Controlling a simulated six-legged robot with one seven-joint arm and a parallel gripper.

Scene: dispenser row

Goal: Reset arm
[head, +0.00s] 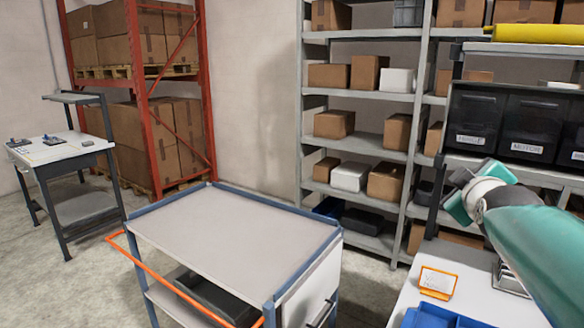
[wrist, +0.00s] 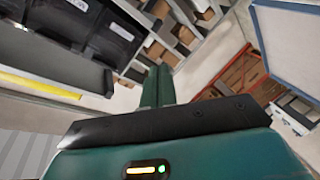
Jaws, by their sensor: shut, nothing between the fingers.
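My gripper (wrist: 157,86) shows in the wrist view as two teal fingers pressed together, with nothing between them. In the head view my teal arm comes in from the right edge, and its end is raised in front of the dispenser rack, above the white table (head: 402,306). The fingertips are not clear there. Black bins labelled HINGE (head: 473,122) and MOTOR (head: 528,127) sit on the rack behind my arm; they also show tilted at the upper left of the wrist view (wrist: 112,39).
A grey cart (head: 235,230) with blue edges and an orange handle stands in the middle, its top empty. A blue tray (head: 425,318) and an orange-framed card (head: 437,283) are on the white table. Shelves of boxes (head: 334,124) stand behind. A small workbench (head: 62,148) is at left.

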